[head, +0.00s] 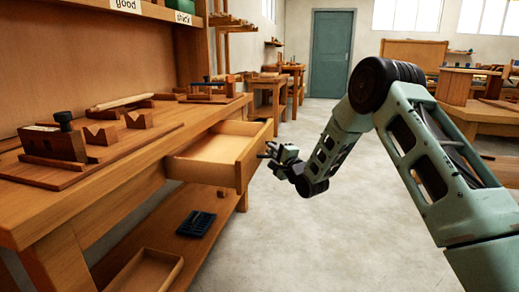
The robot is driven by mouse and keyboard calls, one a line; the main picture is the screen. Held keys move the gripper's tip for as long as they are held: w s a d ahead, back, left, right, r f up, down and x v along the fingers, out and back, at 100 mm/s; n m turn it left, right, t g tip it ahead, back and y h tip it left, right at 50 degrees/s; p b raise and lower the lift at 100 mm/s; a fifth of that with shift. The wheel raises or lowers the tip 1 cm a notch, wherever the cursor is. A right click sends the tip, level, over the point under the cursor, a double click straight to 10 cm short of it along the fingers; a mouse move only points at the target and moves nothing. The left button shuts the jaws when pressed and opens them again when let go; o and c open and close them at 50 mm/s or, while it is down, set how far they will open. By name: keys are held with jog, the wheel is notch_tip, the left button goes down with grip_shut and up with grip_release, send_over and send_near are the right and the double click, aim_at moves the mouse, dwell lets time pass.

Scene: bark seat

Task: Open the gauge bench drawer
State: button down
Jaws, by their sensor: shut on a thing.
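The gauge bench (60,210) is a wooden workbench along the left of the head view. Its drawer (247,165) is pulled well out from under the bench top, and the part of its inside that I see looks empty. My gripper (267,152) is at the outer face of the drawer front, shut on the drawer's handle. The handle itself is mostly hidden by my fingers.
Wooden blocks and gauge fixtures (55,143) stand on the bench top. A dark blue tray (196,224) and an open wooden box (146,272) lie on the lower shelf. The grey floor (300,240) right of the drawer is clear. Other benches stand farther back, before a green door (332,55).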

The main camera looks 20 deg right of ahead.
jog(key=shift+s+d, duration=0.2)
jog(key=shift+d, duration=0.05)
jog(key=c, duration=1.5)
grip_release()
jog(key=shift+o, duration=0.2)
jog(key=s+d+f+p, duration=0.1)
jog(key=s, duration=0.7)
jog(key=s+d+f+p, duration=0.1)
jog(key=s+p, duration=0.1)
jog(key=s, duration=0.7)
jog(key=shift+d+f, duration=0.25)
jog(key=shift+d, duration=0.05)
